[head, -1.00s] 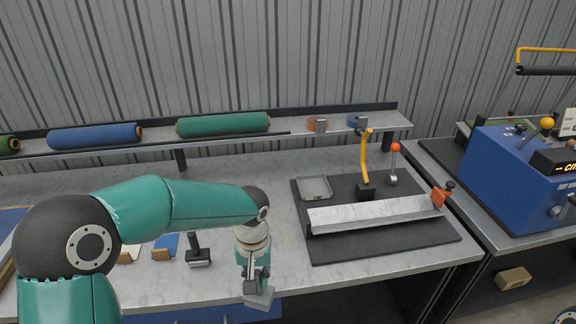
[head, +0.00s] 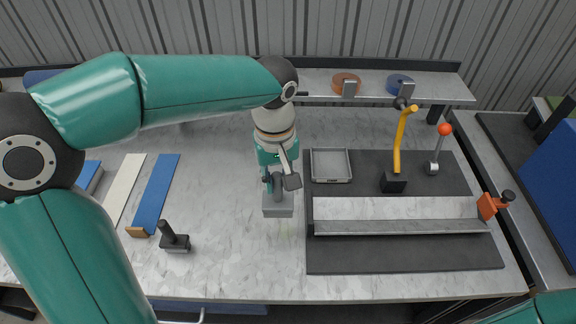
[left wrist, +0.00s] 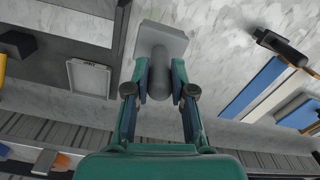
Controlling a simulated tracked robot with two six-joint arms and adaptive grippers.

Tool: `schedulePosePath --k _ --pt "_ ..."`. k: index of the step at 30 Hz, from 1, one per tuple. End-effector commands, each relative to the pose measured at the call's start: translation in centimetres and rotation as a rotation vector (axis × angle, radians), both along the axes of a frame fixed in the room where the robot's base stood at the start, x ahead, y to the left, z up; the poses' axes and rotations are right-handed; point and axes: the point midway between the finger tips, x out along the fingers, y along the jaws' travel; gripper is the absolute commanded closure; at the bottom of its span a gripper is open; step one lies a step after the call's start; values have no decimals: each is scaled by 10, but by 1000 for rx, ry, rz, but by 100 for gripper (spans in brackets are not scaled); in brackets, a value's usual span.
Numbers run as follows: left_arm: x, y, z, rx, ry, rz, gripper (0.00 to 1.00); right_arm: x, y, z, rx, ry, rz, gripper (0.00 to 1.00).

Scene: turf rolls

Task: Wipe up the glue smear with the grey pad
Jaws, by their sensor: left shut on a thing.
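The grey pad (head: 278,208) is a flat block with a rounded grey handle. My left gripper (head: 277,183) is shut on that handle and holds the pad over the pale marbled bench, just left of the dark mat. In the left wrist view the pad (left wrist: 163,38) lies beyond the fingertips (left wrist: 158,92), its handle between them. I cannot tell whether the pad touches the bench. I cannot clearly make out the glue smear; it may be too faint or hidden. My right gripper is out of view.
The dark mat (head: 400,258) bears a shallow grey tray (head: 331,165), a long metal bar (head: 395,210), a yellow lever (head: 402,140) and a red-knobbed lever (head: 440,145). A black-handled tool (head: 173,238) and a blue strip (head: 156,192) stand left. Bench between is clear.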

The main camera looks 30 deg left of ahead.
Motion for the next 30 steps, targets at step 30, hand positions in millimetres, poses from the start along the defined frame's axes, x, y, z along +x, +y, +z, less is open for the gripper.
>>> schedulePosePath --k 30 --pt "5 -7 -58 0 0 -21 100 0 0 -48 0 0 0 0"
